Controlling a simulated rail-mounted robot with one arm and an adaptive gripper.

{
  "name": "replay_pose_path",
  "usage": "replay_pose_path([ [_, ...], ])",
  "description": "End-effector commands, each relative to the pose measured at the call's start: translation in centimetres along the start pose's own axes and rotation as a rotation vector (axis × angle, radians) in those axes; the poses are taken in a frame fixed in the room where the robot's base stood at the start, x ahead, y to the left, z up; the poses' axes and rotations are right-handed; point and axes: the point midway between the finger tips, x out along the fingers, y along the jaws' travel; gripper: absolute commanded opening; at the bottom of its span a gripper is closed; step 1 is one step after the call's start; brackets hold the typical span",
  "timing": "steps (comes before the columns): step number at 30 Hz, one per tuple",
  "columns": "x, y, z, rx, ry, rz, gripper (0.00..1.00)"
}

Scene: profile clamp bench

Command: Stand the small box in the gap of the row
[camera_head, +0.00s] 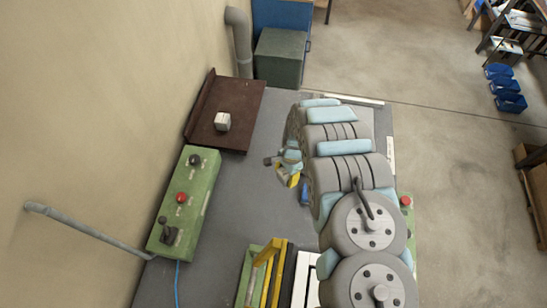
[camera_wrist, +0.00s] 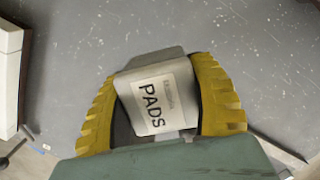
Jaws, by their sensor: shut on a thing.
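The small box (camera_wrist: 157,99) is pale grey with a white label reading PADS. It sits between the two ridged yellow fingers of my gripper (camera_wrist: 158,112) in the wrist view, and my gripper is shut on it. In the head view my gripper (camera_head: 290,178) is over the grey bench, left of my arm, and I cannot make out the box there. White pieces (camera_head: 303,280) stand at the bottom, partly hidden by my arm. I cannot tell whether they are the row, and no gap is clear.
A brown metal plate (camera_head: 245,95) with a small white block (camera_head: 222,122) is at the back left. A green control box (camera_head: 190,190) stands along the left. A green and yellow frame (camera_head: 262,272) is at the bottom. Bare bench (camera_head: 235,205) lies between.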

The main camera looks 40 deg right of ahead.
Motion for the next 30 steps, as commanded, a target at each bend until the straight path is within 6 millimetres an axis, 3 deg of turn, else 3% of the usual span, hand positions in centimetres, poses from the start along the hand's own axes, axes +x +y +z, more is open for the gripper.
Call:
replay_pose_path([
  [9, -0.2, 0.0, 0.2, -0.010, 0.000, 0.001, 0.19],
  [14, -1.2, -2.1, 2.1, -0.108, 0.001, 0.014, 0.19],
  [20, -4.0, -7.4, 8.4, -0.404, 0.004, 0.054, 0.19],
  [26, -6.9, -11.4, 16.7, -0.744, 0.005, 0.106, 0.19],
  [30, -8.8, -12.9, 23.0, -0.982, 0.005, 0.144, 0.19],
])
